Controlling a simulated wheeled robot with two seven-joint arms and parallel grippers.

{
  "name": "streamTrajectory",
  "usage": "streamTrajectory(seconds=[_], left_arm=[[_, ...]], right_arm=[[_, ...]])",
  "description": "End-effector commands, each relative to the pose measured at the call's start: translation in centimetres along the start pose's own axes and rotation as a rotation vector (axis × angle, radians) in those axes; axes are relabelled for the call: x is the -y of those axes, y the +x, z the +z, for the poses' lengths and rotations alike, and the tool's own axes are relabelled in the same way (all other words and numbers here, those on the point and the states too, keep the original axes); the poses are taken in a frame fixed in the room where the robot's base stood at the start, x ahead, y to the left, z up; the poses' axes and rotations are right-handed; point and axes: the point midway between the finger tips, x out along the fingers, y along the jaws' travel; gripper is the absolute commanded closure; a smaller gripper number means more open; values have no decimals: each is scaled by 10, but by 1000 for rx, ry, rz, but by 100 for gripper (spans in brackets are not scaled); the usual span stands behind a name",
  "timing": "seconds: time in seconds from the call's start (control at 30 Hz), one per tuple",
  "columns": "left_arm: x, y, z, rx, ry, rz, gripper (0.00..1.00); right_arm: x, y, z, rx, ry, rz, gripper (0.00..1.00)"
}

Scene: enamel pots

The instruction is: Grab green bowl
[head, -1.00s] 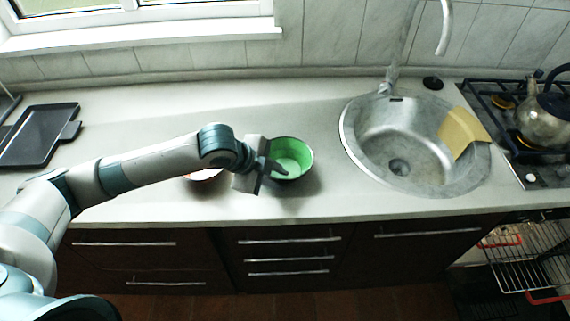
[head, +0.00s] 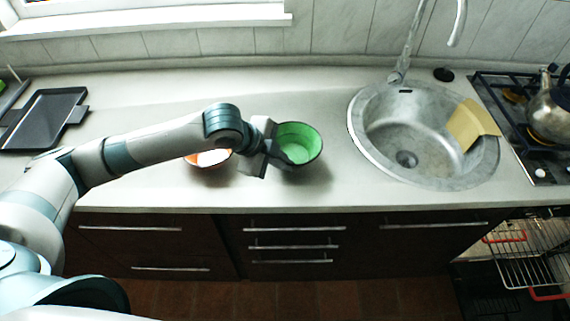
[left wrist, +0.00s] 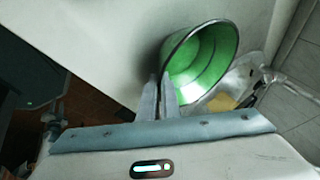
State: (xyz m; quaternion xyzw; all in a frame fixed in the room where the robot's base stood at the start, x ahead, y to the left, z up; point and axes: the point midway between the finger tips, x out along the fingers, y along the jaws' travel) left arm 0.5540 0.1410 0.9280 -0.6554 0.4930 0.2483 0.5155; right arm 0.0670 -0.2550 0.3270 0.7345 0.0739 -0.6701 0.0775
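The green bowl (head: 299,141), green inside with a dark rim, is over the countertop left of the sink in the head view. It looks slightly tilted and a little raised, with a shadow below it. My left gripper (head: 277,158) is at the bowl's left side. In the left wrist view, the gripper's two fingers (left wrist: 159,92) are close together at the near rim of the green bowl (left wrist: 205,62), one on each side of its wall. They look shut on the rim. My right gripper is in neither view.
The sink (head: 365,150) holds a tan board or cloth (head: 470,124). A kettle (head: 550,112) stands on the stove at right. A dark tray (head: 45,118) lies at left. The counter behind the green bowl is clear.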

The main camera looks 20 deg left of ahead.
Motion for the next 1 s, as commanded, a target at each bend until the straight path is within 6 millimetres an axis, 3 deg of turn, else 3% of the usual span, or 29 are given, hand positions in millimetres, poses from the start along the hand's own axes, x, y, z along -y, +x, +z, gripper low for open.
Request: streamTrajectory(seconds=[0.17,0.6,0.8,1.0], left_arm=[[14,-22,-9,-2,4,-7,100],[-22,-66,-90,-6,6,-4,100],[-33,-79,-111,-3,3,-3,100],[-36,-85,-119,-1,1,-3,100]], right_arm=[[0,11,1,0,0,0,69],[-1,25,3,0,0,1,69],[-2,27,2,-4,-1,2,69],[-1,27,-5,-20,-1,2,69]])
